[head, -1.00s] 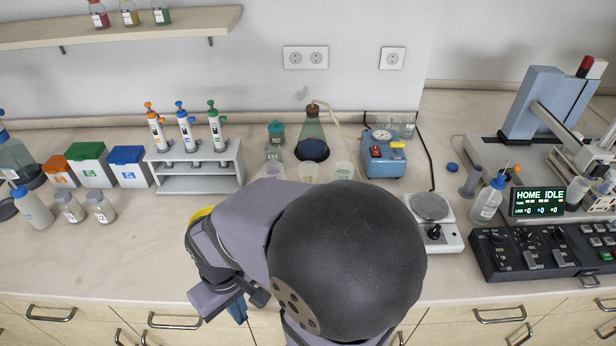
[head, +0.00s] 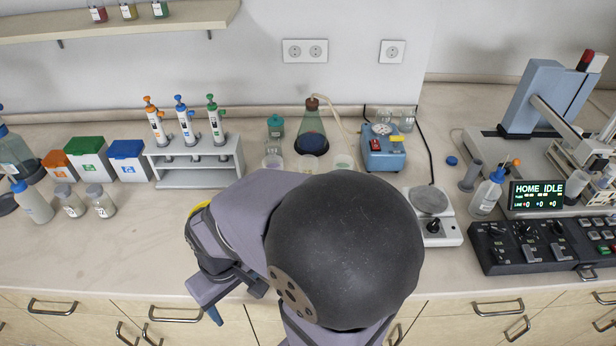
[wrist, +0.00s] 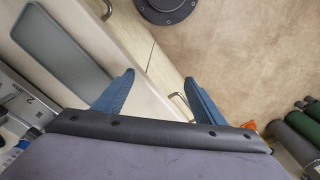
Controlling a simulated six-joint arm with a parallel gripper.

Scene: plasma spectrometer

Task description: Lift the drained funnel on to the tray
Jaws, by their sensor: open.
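My gripper (wrist: 160,77) is open and empty in the wrist view, its two blue fingers apart over the front edge of the bench and the floor. In the head view a blue fingertip of my gripper (head: 215,316) shows at the bench's front edge. A grey flat panel with rounded corners (wrist: 60,50), possibly the tray, lies on a pale surface left of the fingers in the wrist view. A conical flask (head: 312,120) with a brown stopper and hose stands at the back of the bench. I cannot make out the funnel; my arm hides the middle of the bench.
A pipette rack (head: 195,165) stands at the left. The flask's hose runs towards a blue pump box (head: 384,152). A hotplate (head: 430,200) and a black control panel (head: 525,240) are at the right. The left front bench (head: 110,255) is clear.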

